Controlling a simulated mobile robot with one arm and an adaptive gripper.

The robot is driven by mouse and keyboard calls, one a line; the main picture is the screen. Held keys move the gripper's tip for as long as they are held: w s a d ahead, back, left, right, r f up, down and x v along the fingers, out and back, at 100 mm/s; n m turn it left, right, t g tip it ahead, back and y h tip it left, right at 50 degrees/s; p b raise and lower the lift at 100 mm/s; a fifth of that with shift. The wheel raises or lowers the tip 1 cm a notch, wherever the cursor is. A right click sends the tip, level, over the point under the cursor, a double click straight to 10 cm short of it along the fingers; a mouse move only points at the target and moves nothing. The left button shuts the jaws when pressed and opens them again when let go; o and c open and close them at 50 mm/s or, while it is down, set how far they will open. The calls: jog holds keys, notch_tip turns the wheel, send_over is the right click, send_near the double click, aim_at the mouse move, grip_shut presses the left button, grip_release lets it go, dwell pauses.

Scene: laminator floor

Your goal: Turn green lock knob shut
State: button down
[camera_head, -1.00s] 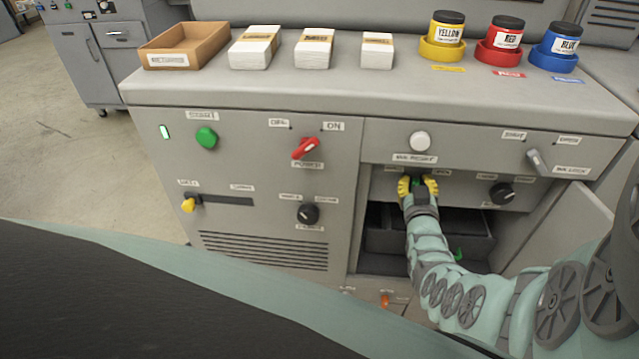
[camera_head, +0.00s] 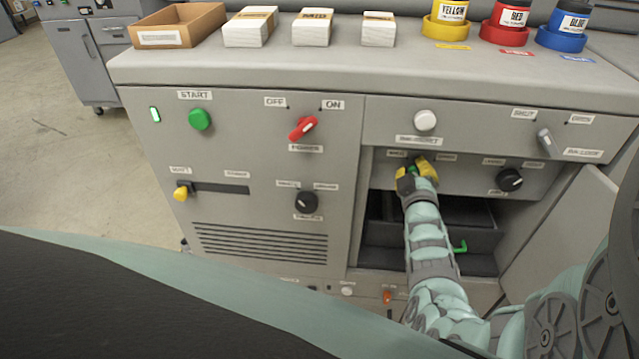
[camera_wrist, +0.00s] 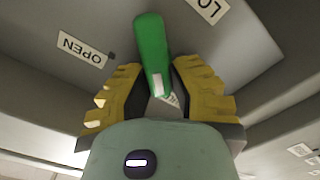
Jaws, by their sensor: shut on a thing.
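The green lock knob (camera_wrist: 152,50) is a bar-shaped handle between my gripper's yellow fingers in the wrist view. My gripper (camera_wrist: 156,70) is shut on it, with a finger on each side. An OPEN label (camera_wrist: 82,51) lies left of the knob. A partly cut-off label starting with LO (camera_wrist: 208,8) lies at upper right. In the head view my gripper (camera_head: 417,167) is at the recessed panel above the dark opening, and its fingers hide most of the knob. A bit of green shows between them.
A black knob (camera_head: 509,180) is on the same panel to the right, and a white button (camera_head: 425,120) is above. An open door (camera_head: 570,225) stands right of the arm. A green handle (camera_head: 460,247) shows in the dark opening below.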

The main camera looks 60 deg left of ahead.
dwell(0.4)
jog(key=c, duration=0.8)
grip_release()
jog(key=shift+a, duration=0.1)
jog(key=shift+s, duration=0.1)
jog(key=v, duration=1.2)
